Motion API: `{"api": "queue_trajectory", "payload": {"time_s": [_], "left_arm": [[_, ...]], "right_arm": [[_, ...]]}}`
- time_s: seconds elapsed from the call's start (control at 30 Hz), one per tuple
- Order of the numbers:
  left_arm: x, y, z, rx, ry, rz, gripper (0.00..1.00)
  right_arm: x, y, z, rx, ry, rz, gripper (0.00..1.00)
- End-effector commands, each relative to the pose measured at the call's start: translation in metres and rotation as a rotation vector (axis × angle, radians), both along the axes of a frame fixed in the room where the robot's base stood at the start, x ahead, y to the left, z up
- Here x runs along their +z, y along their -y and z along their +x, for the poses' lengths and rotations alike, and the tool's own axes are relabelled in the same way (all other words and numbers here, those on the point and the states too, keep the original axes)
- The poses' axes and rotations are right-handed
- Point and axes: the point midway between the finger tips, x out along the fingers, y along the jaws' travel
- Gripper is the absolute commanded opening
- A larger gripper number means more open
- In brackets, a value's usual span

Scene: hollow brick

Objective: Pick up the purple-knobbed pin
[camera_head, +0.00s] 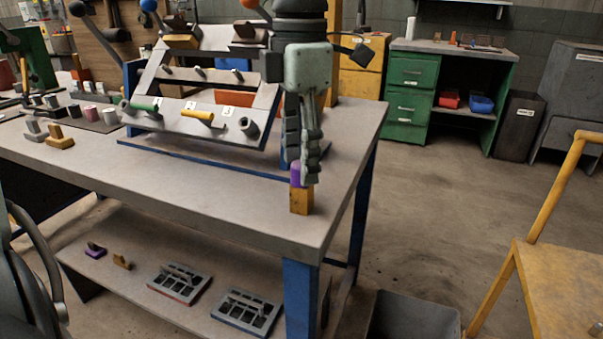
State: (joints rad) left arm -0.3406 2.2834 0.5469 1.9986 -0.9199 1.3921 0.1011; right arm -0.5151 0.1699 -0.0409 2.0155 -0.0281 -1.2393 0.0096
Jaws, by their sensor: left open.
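The purple knob (296,176) shows at the front right corner of the workbench, above a small ochre block (301,201). My left gripper (303,172) points down over it, open, with its fingers at the knob. The fingers hide part of the knob and any pin shaft, so I cannot tell whether they touch it. My right gripper is not in view.
The tilted rack (178,123) stands left of the gripper, with a green-handled pin (145,107) and a yellow-handled pin (198,116). Small parts crowd the left of the workbench (235,205). Its front middle is clear. A grey bin (412,316) stands below right.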

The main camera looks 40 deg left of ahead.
Motion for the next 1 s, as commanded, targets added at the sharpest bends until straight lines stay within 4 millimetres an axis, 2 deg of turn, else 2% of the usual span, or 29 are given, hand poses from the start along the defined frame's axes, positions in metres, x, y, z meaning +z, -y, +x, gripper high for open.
{"api": "queue_trajectory", "payload": {"time_s": [0.1,0.37,0.77,1.0], "left_arm": [[-0.011,0.0,0.0,0.0,-0.001,-0.001,0.51],[-0.013,0.0,0.0,0.001,0.001,0.0,0.5],[-0.013,0.0,0.001,0.001,0.002,0.0,0.0],[-0.013,0.0,0.001,0.001,0.002,0.0,0.0]], "right_arm": [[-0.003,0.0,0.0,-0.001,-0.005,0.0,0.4],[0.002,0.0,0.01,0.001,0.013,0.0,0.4],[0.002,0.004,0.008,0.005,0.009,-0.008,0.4],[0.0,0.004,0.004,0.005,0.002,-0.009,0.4]]}}
